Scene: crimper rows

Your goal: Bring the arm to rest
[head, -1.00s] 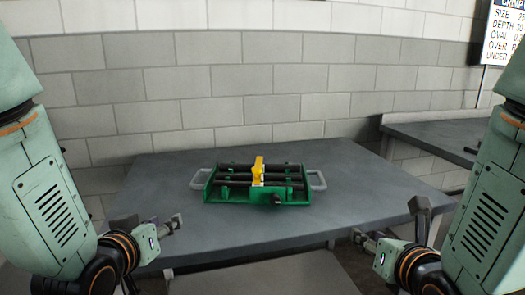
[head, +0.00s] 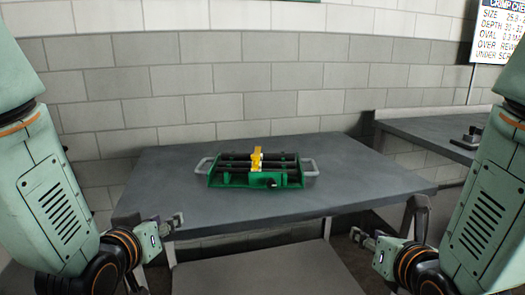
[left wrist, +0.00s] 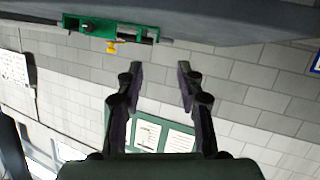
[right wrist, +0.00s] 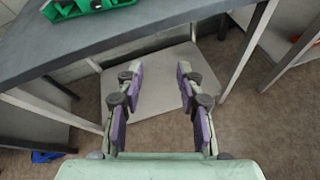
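My left gripper (head: 172,222) is at the lower left in the head view, near the table's front left edge. In the left wrist view (left wrist: 158,75) its two fingers stand apart with nothing between them. My right gripper (head: 360,236) is at the lower right in the head view, near the table's front right. In the right wrist view (right wrist: 157,72) its fingers are apart and empty. Both arms hang at the sides of the head view. A green tray (head: 228,181) with grey handles, dark bars and a yellow piece (head: 257,158) stands on the table, apart from both grippers.
The grey table (head: 220,215) is bare around the tray. A lower shelf (head: 270,280) is beneath it. A second table (head: 430,128) at the right carries a small dark object (head: 468,137). A sign (head: 497,35) hangs on the block wall.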

